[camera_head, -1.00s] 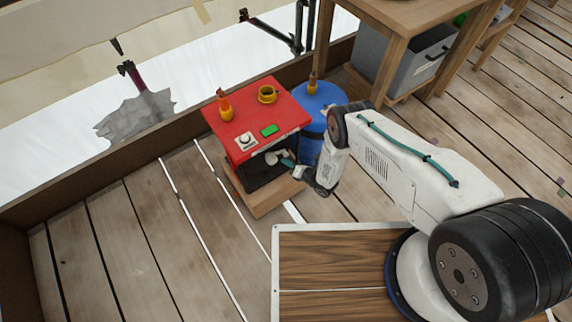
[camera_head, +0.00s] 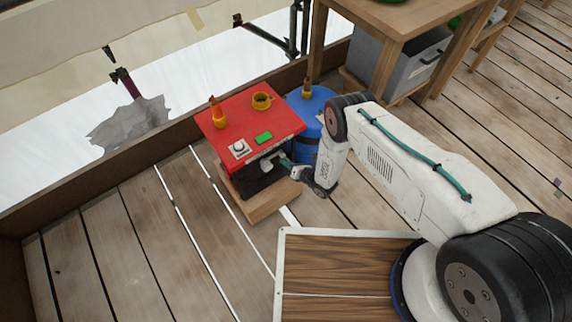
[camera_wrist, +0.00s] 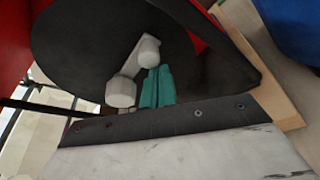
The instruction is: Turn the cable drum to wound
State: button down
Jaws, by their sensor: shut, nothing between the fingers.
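The cable drum shows as a dark round disc in the wrist view (camera_wrist: 90,50), set in the front of a red-topped box. A white crank-like handle with two rounded ends (camera_wrist: 121,92) is on its face. In the head view the drum (camera_head: 258,180) is partly in shadow under the red top, with the white handle (camera_head: 266,164) in front. My gripper (camera_wrist: 157,85) has its teal fingers shut together, empty, right beside the white handle; contact cannot be told. In the head view my gripper (camera_head: 284,161) reaches the box front from the right.
A blue barrel (camera_head: 306,112) stands close behind on the right. A wooden base (camera_head: 262,203) juts out below. Open plank floor lies left.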

dwell(0.3)
jog(key=f, duration=0.2)
jog(key=s+a+f, duration=0.1)
jog(key=shift+s+f, duration=0.1)
jog(key=shift+f, duration=0.3)
jog(key=r+v, duration=0.1)
jog(key=v, duration=0.8)
jog(key=shift+s, duration=0.5)
jog(key=shift+a, duration=0.1)
